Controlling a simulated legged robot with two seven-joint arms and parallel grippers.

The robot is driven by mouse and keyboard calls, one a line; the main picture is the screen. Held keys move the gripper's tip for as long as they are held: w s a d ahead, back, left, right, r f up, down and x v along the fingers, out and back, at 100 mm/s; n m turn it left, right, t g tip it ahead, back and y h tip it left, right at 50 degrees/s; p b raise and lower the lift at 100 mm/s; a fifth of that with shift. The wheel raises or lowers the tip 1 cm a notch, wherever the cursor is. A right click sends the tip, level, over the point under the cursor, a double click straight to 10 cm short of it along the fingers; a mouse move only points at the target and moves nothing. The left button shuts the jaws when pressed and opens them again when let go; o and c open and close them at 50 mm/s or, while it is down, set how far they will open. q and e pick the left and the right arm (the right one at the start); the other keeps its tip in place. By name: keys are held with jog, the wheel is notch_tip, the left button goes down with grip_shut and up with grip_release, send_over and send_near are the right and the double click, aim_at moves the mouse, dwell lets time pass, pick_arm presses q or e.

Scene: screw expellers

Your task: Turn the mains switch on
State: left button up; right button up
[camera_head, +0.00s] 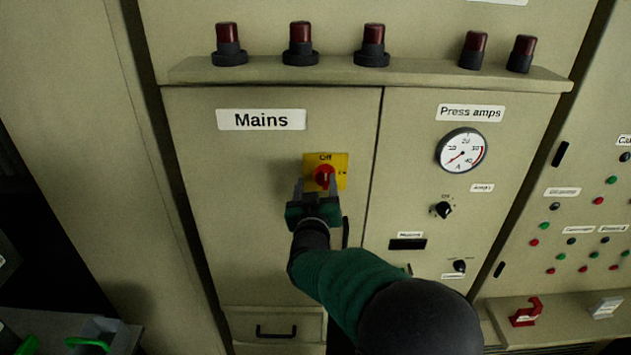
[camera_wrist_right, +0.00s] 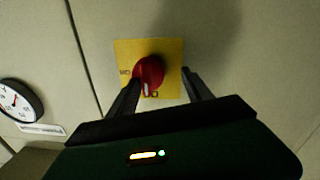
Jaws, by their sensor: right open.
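The mains switch is a red rotary knob (camera_head: 324,175) on a yellow plate (camera_head: 340,160), below the "Mains" label (camera_head: 261,120) on the cabinet door. The plate reads "Off" at its top and another mark at its right side. My right gripper (camera_head: 317,188) is in front of the switch, with its fingers pointing at it. In the right wrist view the red knob (camera_wrist_right: 149,72) shows between the two spread fingers, nearer the left one. I cannot tell whether a finger touches the knob. My left gripper is not in view.
A row of dark red lamps (camera_head: 300,40) stands on a ledge above the door. To the right are the "Press amps" gauge (camera_head: 461,152) and a black selector knob (camera_head: 443,209). A red object (camera_head: 526,312) sits on a lower ledge at the right.

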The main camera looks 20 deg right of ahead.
aim_at(327, 183)
jog(key=d, duration=0.3)
jog(key=shift+d+f, duration=0.1)
jog(key=shift+d, duration=0.2)
jog(key=c, duration=0.4)
jog(key=shift+w+f, duration=0.1)
jog(key=shift+w, duration=0.15)
jog(key=shift+c, duration=1.3)
jog(key=shift+w+a+f, duration=0.1)
jog(key=shift+w+a, duration=0.1)
jog(key=shift+a, duration=0.1)
jog(key=shift+c, duration=1.1)
jog(key=shift+a, duration=0.55)
jog(key=c, duration=0.5)
grip_shut()
jog(key=shift+d, duration=0.4)
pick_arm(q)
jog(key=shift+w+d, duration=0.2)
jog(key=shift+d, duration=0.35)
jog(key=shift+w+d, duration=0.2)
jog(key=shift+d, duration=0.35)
pick_arm(e)
jog(key=shift+a, duration=0.1)
